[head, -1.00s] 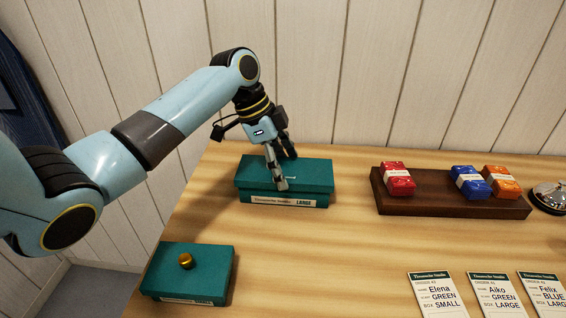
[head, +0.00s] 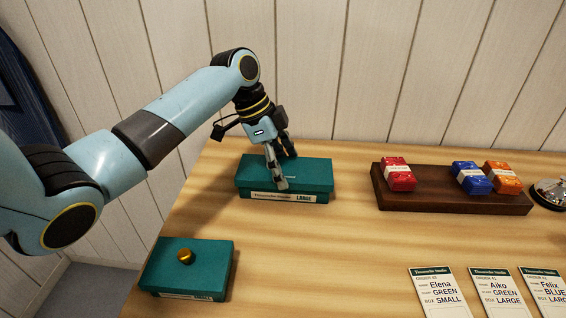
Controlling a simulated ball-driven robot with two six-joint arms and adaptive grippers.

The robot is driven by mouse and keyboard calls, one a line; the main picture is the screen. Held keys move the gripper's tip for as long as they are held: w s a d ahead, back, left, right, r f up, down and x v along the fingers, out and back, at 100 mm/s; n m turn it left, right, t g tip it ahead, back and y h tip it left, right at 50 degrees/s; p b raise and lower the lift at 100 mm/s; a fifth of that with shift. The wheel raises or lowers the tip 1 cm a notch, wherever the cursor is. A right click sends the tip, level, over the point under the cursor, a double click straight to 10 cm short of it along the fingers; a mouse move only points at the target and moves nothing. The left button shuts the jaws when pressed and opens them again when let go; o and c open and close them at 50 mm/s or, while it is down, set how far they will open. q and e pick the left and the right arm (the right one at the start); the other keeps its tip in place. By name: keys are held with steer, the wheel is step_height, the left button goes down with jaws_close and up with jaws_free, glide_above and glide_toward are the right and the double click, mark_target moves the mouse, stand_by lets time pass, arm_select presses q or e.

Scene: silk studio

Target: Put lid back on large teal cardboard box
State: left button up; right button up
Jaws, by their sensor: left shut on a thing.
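The large teal cardboard box (head: 310,199) stands at the back left of the table, its cream label marked LARGE facing front. Its teal lid (head: 315,173) lies level over the box top, with no clear gap visible along the front. My left gripper (head: 279,183) points down over the middle of the lid, shut on the lid's handle. The fingers hide the handle. My right gripper is not in view.
A small teal box (head: 205,270) with a gold knob stands at the front left. A dark wooden tray (head: 430,204) holds red, blue and orange packets, beside a bell (head: 549,192). Order cards (head: 437,291) lie at the front right. The middle of the table is clear.

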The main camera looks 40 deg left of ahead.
arm_select(q)
steer(key=shift+f, duration=0.45)
stand_by(0.4)
steer(key=o, duration=0.9)
steer(key=shift+c, duration=0.2)
steer(key=v, duration=1.2)
steer(key=shift+s, duration=0.1)
